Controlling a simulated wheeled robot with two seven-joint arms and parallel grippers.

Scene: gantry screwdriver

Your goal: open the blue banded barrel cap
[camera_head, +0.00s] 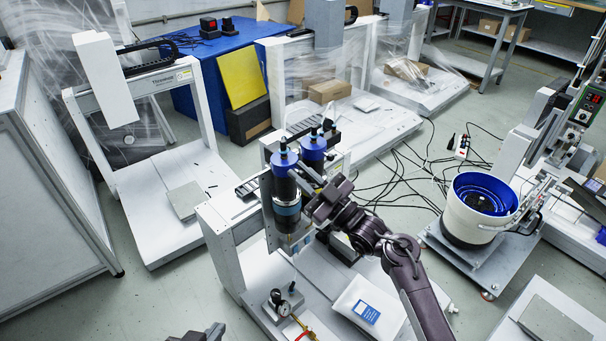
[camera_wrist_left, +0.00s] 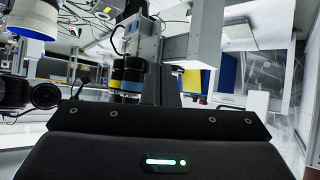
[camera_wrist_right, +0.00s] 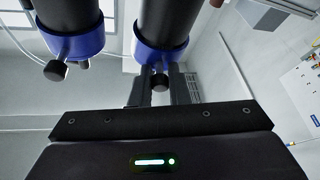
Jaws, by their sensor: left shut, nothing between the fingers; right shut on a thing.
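The blue-banded barrel (camera_head: 287,208) stands upright in the gantry's holder, with a blue cap (camera_head: 283,165) on top. A second barrel with a similar cap (camera_head: 313,148) stands right beside it. My right gripper (camera_head: 303,178) is at the near cap, its fingers shut on it. The right wrist view shows this cap (camera_wrist_right: 163,52) at the fingertips, with a black fitting between the fingers. The left wrist view shows the blue band (camera_wrist_left: 126,86) and a yellow band (camera_wrist_left: 134,63) on the barrels. My left gripper (camera_head: 214,330) is shut and empty, low at the bottom edge, away from the barrels.
A white bowl feeder with a blue inside (camera_head: 483,200) stands to the right. Cables lie on the floor behind. Another gantry (camera_head: 140,110) stands at left.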

